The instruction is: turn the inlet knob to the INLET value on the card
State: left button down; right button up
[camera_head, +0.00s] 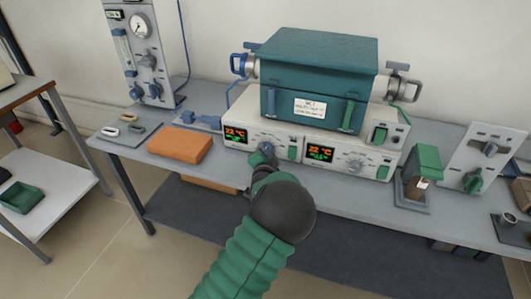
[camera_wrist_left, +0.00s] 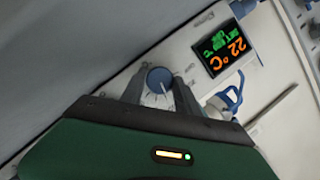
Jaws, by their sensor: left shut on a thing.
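The blue-capped knob (camera_wrist_left: 159,80) sits on the left white control unit, beside a display (camera_wrist_left: 222,46) that reads 22 °C. In the wrist view my left gripper (camera_wrist_left: 160,88) has one dark finger on each side of the knob and is shut on it. In the head view my left gripper (camera_head: 263,158) is at the front of the left control unit (camera_head: 240,118), and it partly hides the knob. A white card (camera_head: 310,107) is on the front of the teal furnace (camera_head: 318,62); its small print is too small to read. My right gripper is not in view.
A second display (camera_head: 320,153) and a grey dial (camera_head: 355,164) are to the right. An orange block (camera_head: 179,144) lies left on the bench. A gauge panel (camera_head: 143,50) stands at the back left. A green-topped device (camera_head: 426,160) and a valve panel (camera_head: 478,160) stand right.

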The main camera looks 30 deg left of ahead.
pick_arm(q)
jog(key=c, duration=0.9)
grip_release()
jog(key=shift+w+d, duration=0.1)
jog(key=p+v, duration=0.3)
jog(key=v, duration=1.4)
jog(key=shift+p, duration=0.35)
jog(key=shift+f, duration=0.25)
